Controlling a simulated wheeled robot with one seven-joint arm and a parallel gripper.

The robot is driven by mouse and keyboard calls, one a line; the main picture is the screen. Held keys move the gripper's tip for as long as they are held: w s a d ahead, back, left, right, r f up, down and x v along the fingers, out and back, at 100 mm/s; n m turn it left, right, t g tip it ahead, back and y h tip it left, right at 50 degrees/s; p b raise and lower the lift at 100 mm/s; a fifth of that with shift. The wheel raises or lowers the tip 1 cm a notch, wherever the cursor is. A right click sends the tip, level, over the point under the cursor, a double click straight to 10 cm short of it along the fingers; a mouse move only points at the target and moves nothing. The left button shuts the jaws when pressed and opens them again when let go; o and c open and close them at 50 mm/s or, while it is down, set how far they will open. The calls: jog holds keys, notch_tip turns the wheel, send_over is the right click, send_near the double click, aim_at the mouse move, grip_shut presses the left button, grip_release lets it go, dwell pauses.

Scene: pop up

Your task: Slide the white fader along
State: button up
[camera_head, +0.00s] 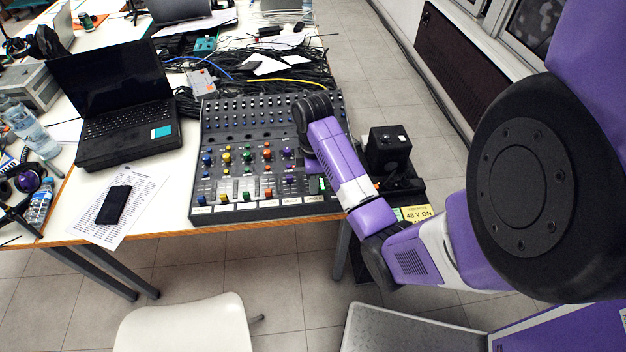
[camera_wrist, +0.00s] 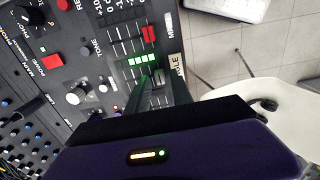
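The mixing console (camera_head: 235,131) lies on the table's front right part, with rows of knobs and coloured faders along its front edge. My gripper is over the console's front right corner; in the head view my arm largely hides it. In the wrist view, the dark fingers of my gripper (camera_wrist: 158,92) point down at the panel, just below a row of green lights (camera_wrist: 141,59) and a red fader (camera_wrist: 148,34). A small pale piece shows between the fingertips; I cannot tell whether it is the white fader or whether the fingers touch it.
A black laptop (camera_head: 115,98) and a phone (camera_head: 114,204) on paper lie left of the console. Tangled cables (camera_head: 262,68) lie behind it. A black box (camera_head: 388,149) stands to its right. A white chair (camera_head: 185,326) stands in front of the table.

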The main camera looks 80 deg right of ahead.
notch_tip(320, 180, down, 2)
jog(key=shift+f+b, duration=0.1)
jog(key=shift+b, duration=0.45)
jog(key=shift+r+p, duration=0.4)
jog(key=shift+c, duration=1.4)
grip_shut()
jog(key=shift+d, duration=0.1)
jog(key=shift+w+d+r+b, duration=0.1)
jog(key=shift+w+d, duration=0.2)
jog(key=shift+d, duration=0.4)
jog(key=shift+w+d+b, duration=0.1)
jog(key=shift+w+d, duration=0.25)
jog(key=shift+d, duration=0.3)
jog(key=shift+w+d+r+b, duration=0.1)
jog(key=shift+w+d, duration=0.2)
jog(key=shift+d, duration=0.4)
jog(key=o, duration=0.5)
grip_release()
jog(key=shift+f, duration=0.1)
notch_tip(320, 180, up, 8)
jog(key=p, duration=0.3)
